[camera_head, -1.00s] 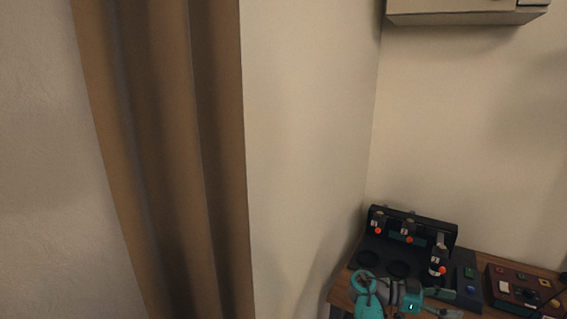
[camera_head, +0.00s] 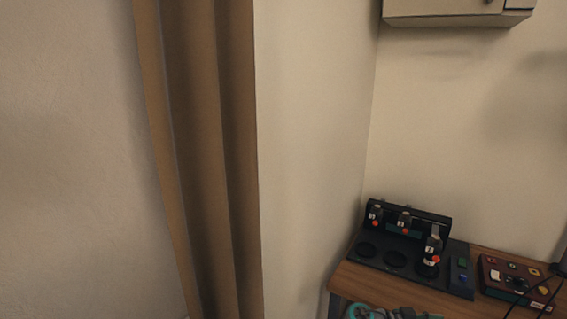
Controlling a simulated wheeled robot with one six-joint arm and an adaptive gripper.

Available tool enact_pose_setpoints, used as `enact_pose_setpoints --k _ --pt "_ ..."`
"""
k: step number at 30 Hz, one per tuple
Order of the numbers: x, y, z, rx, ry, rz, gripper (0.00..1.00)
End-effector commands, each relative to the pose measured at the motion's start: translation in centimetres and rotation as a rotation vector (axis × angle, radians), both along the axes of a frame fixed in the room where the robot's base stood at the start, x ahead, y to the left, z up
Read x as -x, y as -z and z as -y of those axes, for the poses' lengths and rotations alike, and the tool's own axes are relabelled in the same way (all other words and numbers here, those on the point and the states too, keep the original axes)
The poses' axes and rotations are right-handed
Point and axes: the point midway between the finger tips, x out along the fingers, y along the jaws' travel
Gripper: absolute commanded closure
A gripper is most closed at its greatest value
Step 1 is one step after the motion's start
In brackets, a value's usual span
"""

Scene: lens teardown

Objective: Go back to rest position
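Part of my arm, teal and grey, shows at the bottom edge in front of the table. No gripper fingertips can be made out, so my gripper is not visible here. A black station (camera_head: 396,262) with round dark recesses and a raised back panel stands on the wooden table at the lower right. Small dark units with orange-red knobs sit along it, and one of them (camera_head: 432,245) stands at the front right.
A wooden table (camera_head: 385,290) stands in the corner. A dark red box (camera_head: 519,284) with coloured buttons is on its right. A pale cabinet (camera_head: 455,12) hangs above. A brown curtain (camera_head: 205,150) hangs at left. The wall (camera_head: 70,160) left of it is bare.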

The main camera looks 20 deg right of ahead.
Motion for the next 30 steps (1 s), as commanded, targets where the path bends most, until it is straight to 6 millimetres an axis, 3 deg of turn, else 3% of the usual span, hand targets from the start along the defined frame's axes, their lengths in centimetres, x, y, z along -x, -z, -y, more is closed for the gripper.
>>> enact_pose_setpoints --k 8,12,18,24,30 --pt "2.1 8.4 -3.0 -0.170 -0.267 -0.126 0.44" --pt "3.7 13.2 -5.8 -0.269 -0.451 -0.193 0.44" --pt "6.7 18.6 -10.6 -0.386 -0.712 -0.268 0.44" --pt "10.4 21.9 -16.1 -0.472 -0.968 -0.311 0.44" --pt "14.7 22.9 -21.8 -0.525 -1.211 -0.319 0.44"
